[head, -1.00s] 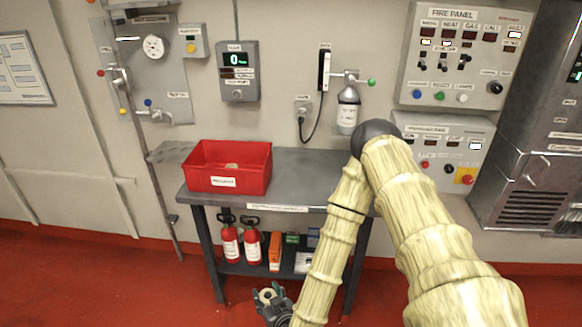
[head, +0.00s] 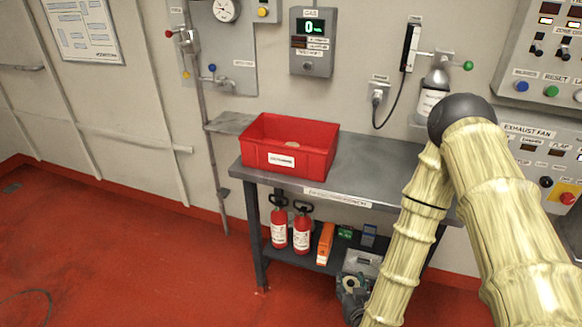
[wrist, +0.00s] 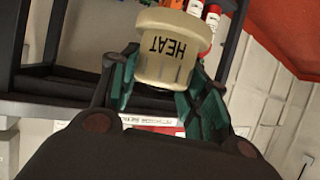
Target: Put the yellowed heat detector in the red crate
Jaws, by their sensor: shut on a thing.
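The yellowed heat detector (wrist: 168,45) is a cream, round unit marked HEAT. In the wrist view my gripper (wrist: 160,85) is shut on it, with a green-padded finger on each side. In the head view my gripper (head: 352,288) is low in front of the bench, beside its lower shelf, and partly hidden by my arm. The red crate (head: 270,160) stands on the left part of the bench top, above and to the left of my gripper. Something pale lies inside it, mostly hidden by the front wall.
The grey bench (head: 375,165) has clear top to the right of the crate. Its lower shelf holds two red extinguishers (head: 290,230), an orange box (head: 325,243) and small items. A gas bottle (head: 432,95) and panels are on the wall behind. Red floor is free at left.

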